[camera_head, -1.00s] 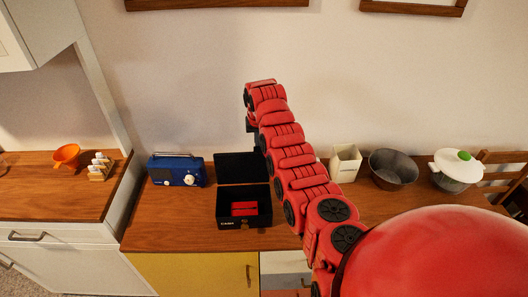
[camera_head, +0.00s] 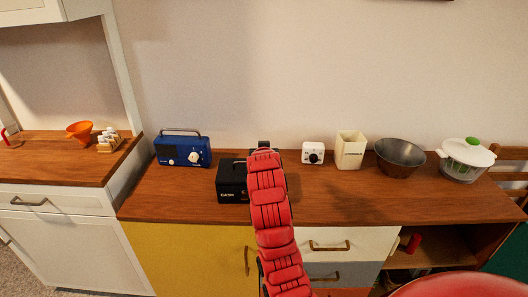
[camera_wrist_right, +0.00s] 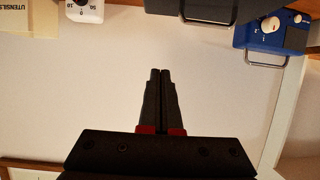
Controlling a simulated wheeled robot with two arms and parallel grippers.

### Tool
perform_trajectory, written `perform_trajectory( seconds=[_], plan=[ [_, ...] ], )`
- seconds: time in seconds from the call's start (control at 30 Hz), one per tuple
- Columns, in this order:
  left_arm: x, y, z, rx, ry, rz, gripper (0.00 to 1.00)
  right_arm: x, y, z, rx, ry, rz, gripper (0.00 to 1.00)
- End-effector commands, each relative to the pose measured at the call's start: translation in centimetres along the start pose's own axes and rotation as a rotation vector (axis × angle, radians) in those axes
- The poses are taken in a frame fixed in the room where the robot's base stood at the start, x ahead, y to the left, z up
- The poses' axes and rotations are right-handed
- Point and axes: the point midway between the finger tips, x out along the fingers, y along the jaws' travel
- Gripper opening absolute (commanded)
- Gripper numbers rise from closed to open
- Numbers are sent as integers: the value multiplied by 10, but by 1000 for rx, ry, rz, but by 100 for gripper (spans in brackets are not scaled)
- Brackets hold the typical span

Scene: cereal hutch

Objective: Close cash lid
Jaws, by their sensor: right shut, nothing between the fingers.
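The black cash box (camera_head: 230,184) sits on the wooden counter, with its lid down over the top and the inside hidden. A handle shows on its lid. My red right arm covers the box's right part. My right gripper (camera_head: 263,146) is above and behind the box, mostly hidden by my arm. In the right wrist view the fingers (camera_wrist_right: 160,73) are shut together and empty, pointing toward the cash box (camera_wrist_right: 205,10) at the top edge, apart from it. My left gripper is in no view.
A blue radio (camera_head: 183,150) stands left of the box. To the right stand a white timer (camera_head: 313,153), a cream utensil holder (camera_head: 350,150), a dark bowl (camera_head: 400,157) and a white-lidded spinner (camera_head: 465,160). The counter front (camera_head: 170,205) is clear.

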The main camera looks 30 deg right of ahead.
Motion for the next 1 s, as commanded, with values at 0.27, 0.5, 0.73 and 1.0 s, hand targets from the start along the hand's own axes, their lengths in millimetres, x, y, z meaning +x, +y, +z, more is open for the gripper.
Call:
perform_trajectory(
  seconds=[0.27, 0.5, 0.73, 1.0],
  plan=[
    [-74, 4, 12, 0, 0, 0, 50, -8, 0, 62, -3, 259, 1, 0],
    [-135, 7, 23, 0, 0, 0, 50, -11, 0, 97, -2, 464, 1, 0],
    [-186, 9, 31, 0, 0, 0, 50, -9, 0, 121, 0, 609, 1, 0],
    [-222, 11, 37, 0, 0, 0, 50, -6, 1, 134, -1, 712, 2, 0]
  ],
)
